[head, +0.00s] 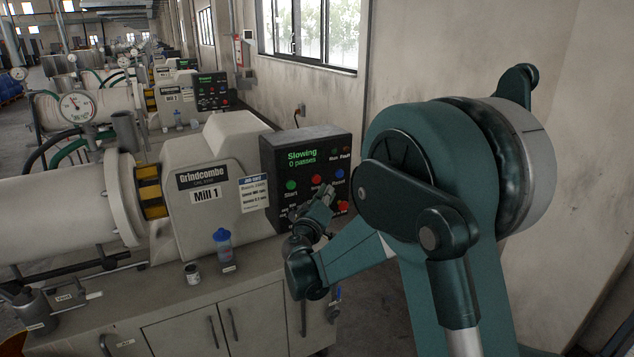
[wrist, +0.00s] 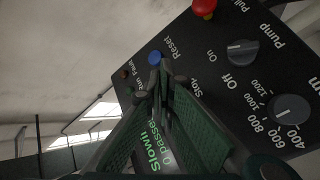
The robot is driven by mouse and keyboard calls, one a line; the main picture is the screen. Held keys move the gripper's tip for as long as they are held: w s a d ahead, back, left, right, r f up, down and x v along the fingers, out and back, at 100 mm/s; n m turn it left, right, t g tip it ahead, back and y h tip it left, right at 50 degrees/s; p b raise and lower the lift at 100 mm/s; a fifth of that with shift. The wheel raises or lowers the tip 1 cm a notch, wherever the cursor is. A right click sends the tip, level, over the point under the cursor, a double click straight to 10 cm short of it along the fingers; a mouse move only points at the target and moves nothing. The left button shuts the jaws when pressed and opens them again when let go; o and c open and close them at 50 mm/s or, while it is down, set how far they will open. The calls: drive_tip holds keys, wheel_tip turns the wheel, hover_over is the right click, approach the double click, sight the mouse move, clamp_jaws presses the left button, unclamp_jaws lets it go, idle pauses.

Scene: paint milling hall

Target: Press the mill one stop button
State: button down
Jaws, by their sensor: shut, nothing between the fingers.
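The black control box (head: 270,158) of Mill 1 has a screen reading "Slowing, 0 passes". Its red stop button (head: 316,180) sits between the green start button (head: 291,185) and the blue reset button (head: 339,173). My gripper (head: 328,191) is shut and empty, just below and right of the stop button in the head view. In the wrist view the shut fingertips (wrist: 162,72) lie over the panel beside the blue reset button (wrist: 155,57). The "Stop" label shows right of the fingers, but they hide the stop button there. I cannot tell whether the fingertips touch the panel.
The panel also carries a red mushroom button (wrist: 204,8), a pump switch (wrist: 242,52) and a speed knob (wrist: 290,108). A blue-capped bottle (head: 223,249) and a small tin (head: 192,274) stand on the bench left of my arm. A wall is at right.

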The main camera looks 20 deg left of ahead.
drive_tip(key=shift+s+d, duration=0.85)
drive_tip(key=shift+d, duration=0.1)
idle(0.3)
drive_tip(key=s+d+r+m+g+h, duration=0.2)
drive_tip(key=d+r, duration=0.1)
drive_tip(key=d, duration=0.7)
drive_tip(key=s+d+r+m+g+h, duration=0.1)
drive_tip(key=d+r, duration=0.1)
drive_tip(key=d, duration=0.8)
drive_tip(key=s+d+m+g, duration=0.35)
drive_tip(key=s+d, duration=0.75)
drive_tip(key=d, duration=0.5)
drive_tip(key=s+d+f+m+g, duration=0.1)
drive_tip(key=s+d+g, duration=0.1)
drive_tip(key=s+d, duration=0.45)
drive_tip(key=s+d+f+m+g, duration=0.1)
drive_tip(key=s+d, duration=0.2)
drive_tip(key=s, duration=0.7)
drive_tip(key=s+f+g+y, duration=0.1)
drive_tip(key=s+f, duration=0.2)
drive_tip(key=s, duration=0.6)
drive_tip(key=s+f+m+g+y, duration=0.1)
drive_tip(key=s+f+y, duration=0.1)
drive_tip(key=s, duration=0.7)
drive_tip(key=shift+d+f, duration=0.45)
drive_tip(key=shift+f, duration=0.3)
